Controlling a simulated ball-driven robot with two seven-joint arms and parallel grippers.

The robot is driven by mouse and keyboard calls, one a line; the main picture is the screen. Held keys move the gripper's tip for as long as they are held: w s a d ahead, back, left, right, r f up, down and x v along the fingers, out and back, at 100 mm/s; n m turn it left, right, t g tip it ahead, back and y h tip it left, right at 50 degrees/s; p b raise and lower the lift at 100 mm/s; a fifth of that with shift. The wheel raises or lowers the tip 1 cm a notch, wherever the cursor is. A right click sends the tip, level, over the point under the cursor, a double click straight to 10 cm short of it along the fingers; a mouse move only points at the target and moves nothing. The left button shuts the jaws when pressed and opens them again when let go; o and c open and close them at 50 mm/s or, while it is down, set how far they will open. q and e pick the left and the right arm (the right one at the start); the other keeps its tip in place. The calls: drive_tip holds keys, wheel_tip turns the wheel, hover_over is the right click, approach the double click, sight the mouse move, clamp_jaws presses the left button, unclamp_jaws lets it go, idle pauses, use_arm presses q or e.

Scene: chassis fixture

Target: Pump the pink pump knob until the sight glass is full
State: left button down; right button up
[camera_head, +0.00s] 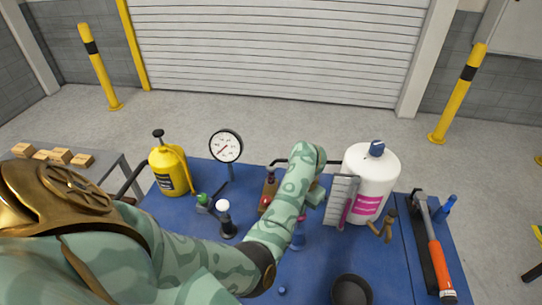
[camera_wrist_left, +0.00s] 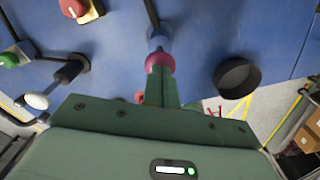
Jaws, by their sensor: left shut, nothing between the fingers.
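The pink pump knob (camera_wrist_left: 160,61) sits on a blue base (camera_wrist_left: 158,42) near the middle of the left wrist view. In the head view the blue base (camera_head: 298,239) shows just below my left gripper, which largely covers the knob. My left gripper (camera_head: 302,213) is shut and empty. In the left wrist view its fingertips (camera_wrist_left: 164,77) are right at the knob; I cannot tell whether they touch it. A pink upright strip (camera_head: 345,213) stands beside a grey ribbed plate; I cannot tell whether it is the sight glass or how full it is. My right gripper is not in view.
A white tank (camera_head: 382,176) with a pink label stands right of my left gripper. A black cup (camera_head: 351,290) is at the front. A dial gauge (camera_head: 226,147), a yellow can (camera_head: 169,172) and a black lever with a white ball (camera_head: 223,206) stand left. A hammer (camera_head: 433,242) lies far right.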

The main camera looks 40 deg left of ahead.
use_arm(q)
wheel_tip(320, 180, down, 5)
drive_tip(key=b, duration=0.4)
drive_tip(key=shift+s, duration=0.1)
wheel_tip(320, 180, up, 6)
drive_tip(key=p, duration=0.5)
drive_tip(key=shift+f, duration=0.3)
wheel_tip(320, 180, down, 6)
drive_tip(key=b, duration=0.4)
drive_tip(key=shift+r+b, duration=0.2)
drive_tip(key=shift+b, duration=0.1)
wheel_tip(320, 180, up, 6)
drive_tip(key=p, duration=0.5)
drive_tip(key=shift+f+p, duration=0.1)
drive_tip(key=shift+p, duration=0.2)
drive_tip(key=shift+f, duration=0.15)
